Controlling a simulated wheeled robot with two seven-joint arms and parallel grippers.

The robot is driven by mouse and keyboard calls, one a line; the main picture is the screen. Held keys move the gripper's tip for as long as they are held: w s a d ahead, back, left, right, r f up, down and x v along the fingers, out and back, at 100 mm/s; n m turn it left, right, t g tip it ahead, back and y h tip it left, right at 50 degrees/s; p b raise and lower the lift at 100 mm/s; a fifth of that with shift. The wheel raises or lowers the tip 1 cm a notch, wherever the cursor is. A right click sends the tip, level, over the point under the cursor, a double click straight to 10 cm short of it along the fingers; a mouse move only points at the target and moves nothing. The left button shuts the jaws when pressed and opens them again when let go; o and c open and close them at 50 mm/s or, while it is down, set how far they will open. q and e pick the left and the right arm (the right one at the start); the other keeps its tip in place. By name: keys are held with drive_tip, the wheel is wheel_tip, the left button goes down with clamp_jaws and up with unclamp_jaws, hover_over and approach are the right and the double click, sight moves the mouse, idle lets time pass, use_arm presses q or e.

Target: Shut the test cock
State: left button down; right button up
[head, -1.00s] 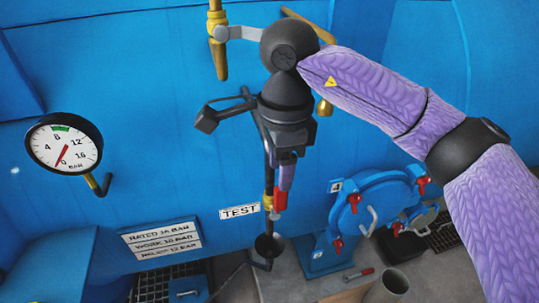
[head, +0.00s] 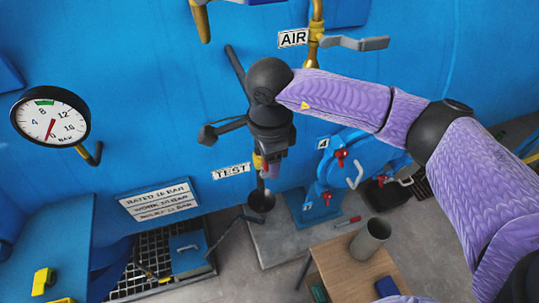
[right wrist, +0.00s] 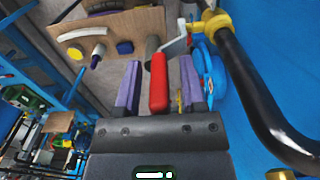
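The test cock shows in the head view beside the TEST label (head: 231,172), as a brass body (head: 257,161) with a red handle (head: 273,171) mostly hidden by my gripper. My right gripper (head: 266,158) reaches down over it from above. In the right wrist view the red handle (right wrist: 158,82) lies lengthwise between the two purple fingers of the right gripper (right wrist: 159,85). A gap shows on both sides of the handle, so the gripper is open around it. Contact deeper down cannot be told. My left gripper is out of view.
A dark funnel (head: 261,200) stands below the cock. The AIR valve's grey lever (head: 359,43) sticks out above my right forearm. A pressure gauge (head: 50,117) is at left, a blue round hatch (head: 358,165) with red knobs at right. A wooden table (head: 345,270) stands in front.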

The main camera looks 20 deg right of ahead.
clamp_jaws()
drive_tip(key=shift+r, duration=0.1)
idle(1.1)
